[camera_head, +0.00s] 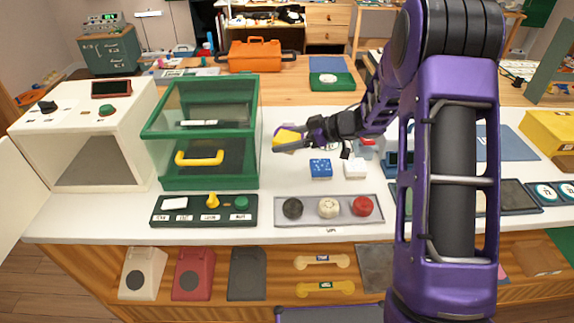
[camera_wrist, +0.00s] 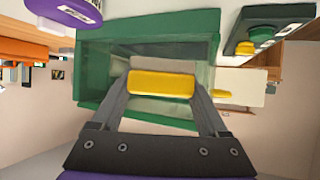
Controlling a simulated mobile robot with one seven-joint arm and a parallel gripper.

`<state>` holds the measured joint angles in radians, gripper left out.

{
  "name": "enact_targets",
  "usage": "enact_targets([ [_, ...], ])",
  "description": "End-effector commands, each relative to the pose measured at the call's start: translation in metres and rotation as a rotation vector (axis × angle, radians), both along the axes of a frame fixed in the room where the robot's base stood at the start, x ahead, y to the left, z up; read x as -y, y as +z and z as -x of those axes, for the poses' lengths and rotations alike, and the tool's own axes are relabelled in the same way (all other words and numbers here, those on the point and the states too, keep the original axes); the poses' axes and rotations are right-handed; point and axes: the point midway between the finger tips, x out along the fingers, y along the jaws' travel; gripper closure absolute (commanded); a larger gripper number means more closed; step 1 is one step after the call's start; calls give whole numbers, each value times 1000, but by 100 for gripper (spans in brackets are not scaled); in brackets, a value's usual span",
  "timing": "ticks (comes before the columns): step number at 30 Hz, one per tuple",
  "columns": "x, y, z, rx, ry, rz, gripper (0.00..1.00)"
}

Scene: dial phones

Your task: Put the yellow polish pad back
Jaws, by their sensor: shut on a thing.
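The yellow polish pad (camera_head: 287,137) is in the jaws of my gripper (camera_head: 293,147), held in the air above the white counter, right of the green glass-sided case. In the wrist view, the yellow pad (camera_wrist: 161,85) lies crosswise between both fingertips of my gripper (camera_wrist: 163,90), with a pale grey layer behind it. The green case (camera_head: 167,183) has a yellow handle (camera_head: 199,158) on its front. The case (camera_wrist: 88,75) also stands behind the pad in the wrist view. I cannot tell which spot belongs to the pad.
A grey tray (camera_head: 310,219) holds black, cream and red round pieces. A dark green panel (camera_head: 205,218) with a yellow knob stands before the case. Blue (camera_head: 321,168) and white (camera_head: 355,168) blocks sit on the counter. A white box (camera_head: 80,125) stands left. My arm hides part of the right side.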

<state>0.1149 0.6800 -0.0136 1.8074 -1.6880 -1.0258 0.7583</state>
Motion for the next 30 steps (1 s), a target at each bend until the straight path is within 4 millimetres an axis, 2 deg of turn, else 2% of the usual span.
enact_targets([
  [9,1,-54,1,-2,9,-1,88],
  [16,1,-71,0,-1,8,-1,88],
  [21,1,-96,1,-3,7,-1,88],
  [30,1,-100,0,1,7,-1,88],
])
